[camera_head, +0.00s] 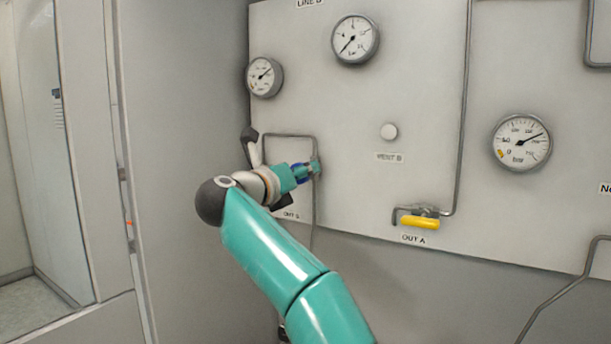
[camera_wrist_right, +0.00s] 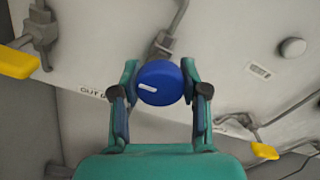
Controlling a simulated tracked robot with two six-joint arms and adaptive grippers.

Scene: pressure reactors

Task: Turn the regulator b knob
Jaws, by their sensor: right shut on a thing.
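The regulator b knob (camera_wrist_right: 160,87) is a round blue knob with a short white mark on its face, and it sits in the middle of the wrist view. My right gripper (camera_wrist_right: 160,76) is shut on it, with one finger on each side. In the head view the right gripper (camera_head: 307,170) is up against the panel at the left. There the knob shows only as a small bit of blue between the fingers. My left gripper is in neither view.
A yellow OUT A handle (camera_head: 420,223) stands out low on the panel (camera_head: 420,90), right of my gripper. A white VENT B button (camera_head: 389,131) and several gauges are higher up. Thin pipes run beside the knob. A grey wall (camera_head: 185,100) closes off the left.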

